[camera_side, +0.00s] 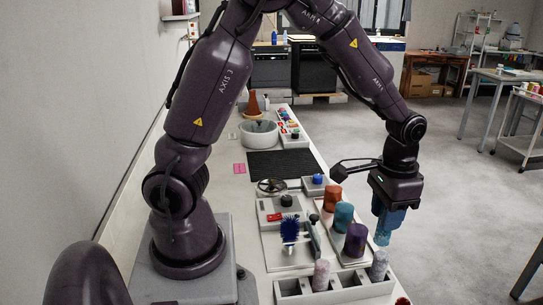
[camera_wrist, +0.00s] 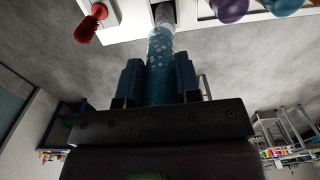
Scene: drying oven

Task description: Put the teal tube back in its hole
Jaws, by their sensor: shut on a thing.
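The teal tube (camera_wrist: 160,60), speckled with pale dots, is held between the blue fingers of my gripper (camera_wrist: 158,78) in the wrist view. In the side view the tube (camera_side: 382,238) hangs below my gripper (camera_side: 388,220) at the right edge of the bench. A pale grey speckled tube (camera_side: 379,264) stands in the right end of the grey rack (camera_side: 348,294), just below the teal tube in the picture. I cannot tell whether the two touch. A pinkish-white tube (camera_side: 321,275) stands further left in the rack. Empty openings show between these tubes.
An orange cup (camera_side: 332,197), a teal cup (camera_side: 344,216) and a purple cup (camera_side: 356,241) stand in a row behind the rack. A blue brush (camera_side: 290,231) stands left of them. A red brush (camera_wrist: 86,29) shows in the wrist view. Open floor lies right of the bench.

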